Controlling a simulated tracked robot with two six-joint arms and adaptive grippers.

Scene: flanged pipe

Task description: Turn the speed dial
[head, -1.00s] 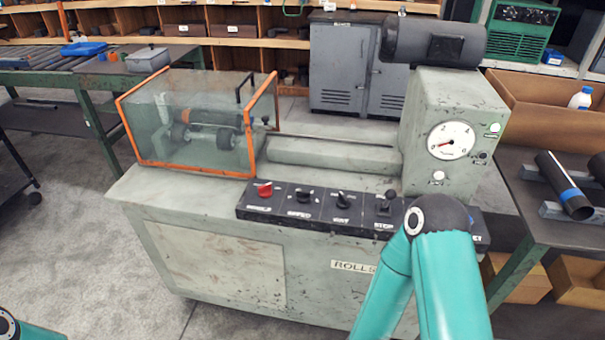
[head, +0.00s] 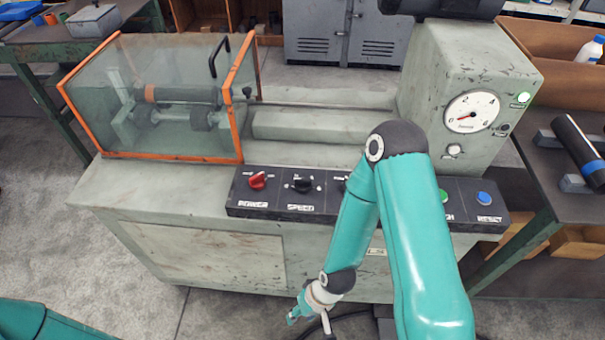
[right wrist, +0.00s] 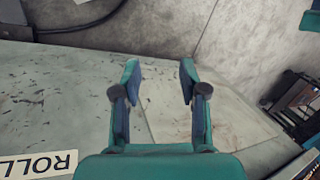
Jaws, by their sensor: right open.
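The speed dial (head: 302,186) is a black knob above the label SPEED on the dark control panel (head: 270,206) of the grey machine. It shows in the head view, right of the red power knob (head: 257,181). My right gripper (head: 302,313) hangs low in front of the machine, below the panel and apart from the dial. In the right wrist view the right gripper (right wrist: 159,78) is open, with nothing between its fingers, facing the machine's front panel. My left gripper is out of view; only part of the left arm shows at lower left.
My right arm hides the panel's middle knobs. A green button (head: 443,197) and a blue reset button (head: 484,198) show to its right. A clear orange-framed guard (head: 150,100) stands behind the panel at left. A round gauge (head: 472,112) is at right.

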